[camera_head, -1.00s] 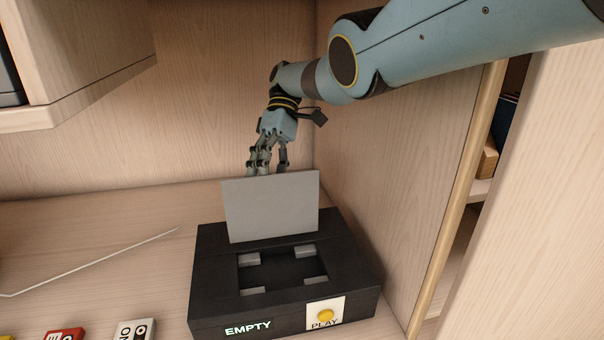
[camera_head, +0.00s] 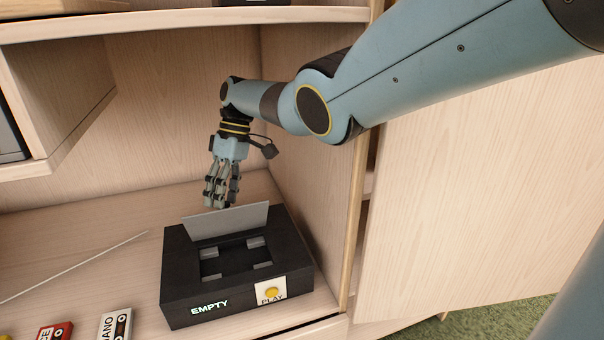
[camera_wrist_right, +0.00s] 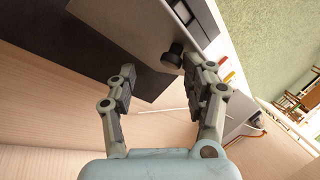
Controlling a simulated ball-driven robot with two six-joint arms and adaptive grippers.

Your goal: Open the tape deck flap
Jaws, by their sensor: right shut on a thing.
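The black tape deck (camera_head: 180,285) sits on the wooden shelf, with a lit EMPTY label and a yellow PLAY button (camera_head: 271,292) on its front. Its grey flap (camera_head: 228,222) stands raised at the back edge of the open bay (camera_head: 228,262). My right gripper (camera_head: 222,203) is behind the flap's top edge, which partly hides the fingertips. In the right wrist view, a dark knob (camera_wrist_right: 174,56) sticks out of the flap's grey face (camera_wrist_right: 130,25), against one finger. The gripper is shut on the flap, though the exact contact is unclear. My left gripper is out of view.
A red cassette (camera_head: 55,331) and a white cassette (camera_head: 115,324) lie at the shelf's front left. A thin pale rod (camera_head: 80,264) lies on the shelf left of the deck. The wooden side wall (camera_head: 310,160) stands close on the right.

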